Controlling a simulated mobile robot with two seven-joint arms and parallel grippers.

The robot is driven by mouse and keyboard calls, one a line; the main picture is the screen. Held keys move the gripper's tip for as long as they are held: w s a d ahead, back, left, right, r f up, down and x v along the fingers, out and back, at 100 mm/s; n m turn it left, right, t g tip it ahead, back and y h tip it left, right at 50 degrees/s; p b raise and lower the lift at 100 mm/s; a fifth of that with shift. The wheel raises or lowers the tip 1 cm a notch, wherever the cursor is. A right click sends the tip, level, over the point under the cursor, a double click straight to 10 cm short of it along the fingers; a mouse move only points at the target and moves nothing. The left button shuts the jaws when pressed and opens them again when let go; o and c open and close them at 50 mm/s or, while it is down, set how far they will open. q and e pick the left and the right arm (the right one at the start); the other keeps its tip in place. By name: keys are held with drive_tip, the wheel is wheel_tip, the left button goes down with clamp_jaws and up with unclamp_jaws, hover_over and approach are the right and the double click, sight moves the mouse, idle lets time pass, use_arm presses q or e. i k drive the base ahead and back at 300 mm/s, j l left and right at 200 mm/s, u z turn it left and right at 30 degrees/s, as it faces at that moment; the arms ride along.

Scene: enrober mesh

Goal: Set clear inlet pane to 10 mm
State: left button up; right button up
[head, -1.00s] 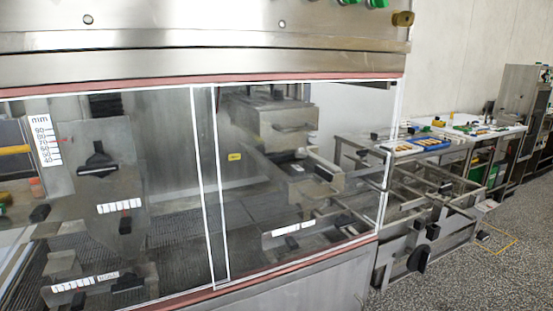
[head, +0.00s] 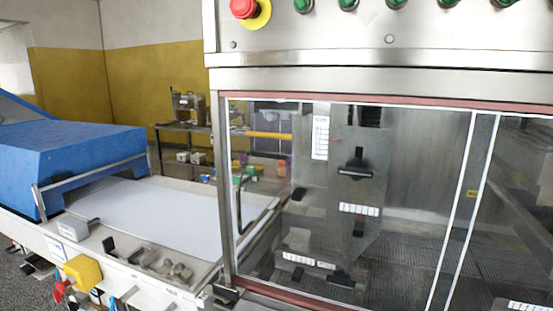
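The steel enrober has clear panes along its front; the left front pane (head: 405,130) has white edges and overlaps the one to its right. Behind it a white upright scale (head: 320,137) stands near the inlet end, its numbers too small to read now. A grey plate with a black handle (head: 356,170) hangs beside the scale. A short white scale (head: 360,209) and another low one (head: 308,261) are also behind the pane. I cannot tell which clear piece is the inlet pane or its setting. Neither of my grippers is in view.
A pale belt (head: 150,215) runs from a blue-covered machine (head: 75,155) to the enrober's left end. A side table (head: 185,128) stands behind.

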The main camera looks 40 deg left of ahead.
sight(60, 179)
drive_tip(key=u, duration=2.55)
drive_tip(key=i+j+z, duration=0.5)
drive_tip(key=i+j, duration=0.25)
